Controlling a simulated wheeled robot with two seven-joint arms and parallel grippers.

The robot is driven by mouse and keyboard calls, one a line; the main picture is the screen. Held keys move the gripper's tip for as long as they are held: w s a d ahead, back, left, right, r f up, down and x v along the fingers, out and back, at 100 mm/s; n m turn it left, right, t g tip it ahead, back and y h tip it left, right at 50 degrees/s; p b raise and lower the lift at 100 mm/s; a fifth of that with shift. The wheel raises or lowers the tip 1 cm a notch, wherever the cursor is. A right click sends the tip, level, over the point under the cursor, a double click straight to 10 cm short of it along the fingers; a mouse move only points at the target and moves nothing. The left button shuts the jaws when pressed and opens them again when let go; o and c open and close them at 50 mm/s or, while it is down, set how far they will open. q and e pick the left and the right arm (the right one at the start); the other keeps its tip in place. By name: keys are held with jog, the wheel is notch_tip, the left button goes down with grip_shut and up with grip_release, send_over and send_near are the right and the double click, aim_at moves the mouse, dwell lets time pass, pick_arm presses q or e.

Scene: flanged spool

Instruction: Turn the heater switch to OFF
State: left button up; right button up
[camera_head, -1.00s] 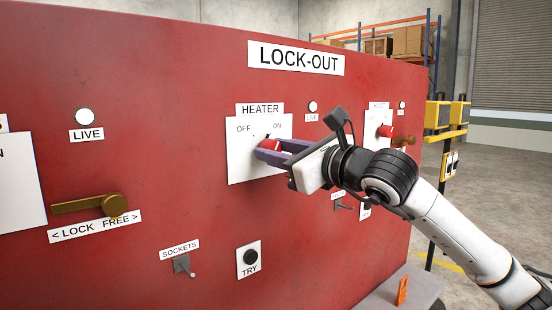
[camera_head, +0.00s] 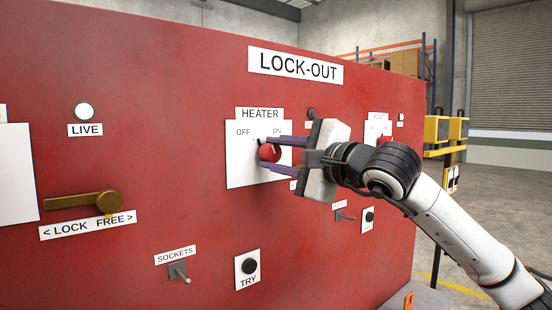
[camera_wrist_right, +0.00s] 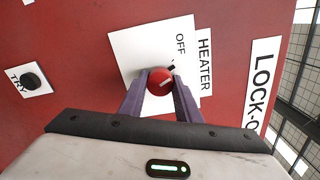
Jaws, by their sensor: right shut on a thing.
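The heater switch is a red round knob (camera_head: 270,153) on a white plate (camera_head: 238,172) below the HEATER label (camera_head: 261,114). OFF is printed at upper left and ON at upper right. My right gripper (camera_head: 271,153) is shut on the knob, one finger above it and one below. In the right wrist view the knob (camera_wrist_right: 159,81) sits between both fingertips, its pale mark slanting toward the OFF side. ON is hidden there. The heater's lamp (camera_head: 310,114) looks dark. My left gripper is not in view.
A brass lock handle (camera_head: 90,200) and a lit LIVE lamp (camera_head: 84,112) are at left on the red panel. Below are a SOCKETS toggle (camera_head: 179,272) and a black TRY button (camera_head: 248,266). Another red knob (camera_head: 385,140) is partly behind my arm.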

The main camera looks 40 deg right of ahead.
jog(key=shift+n, duration=1.6)
jog(key=o, duration=1.1)
jog(key=shift+c, duration=0.2)
jog(key=shift+s+f+b, duration=0.1)
jog(key=shift+s+b, duration=0.35)
jog(key=shift+s, duration=0.05)
jog(key=s+b, duration=0.4)
jog(key=s, duration=0.5)
jog(key=shift+s+d, duration=0.15)
jog(key=shift+d, duration=0.2)
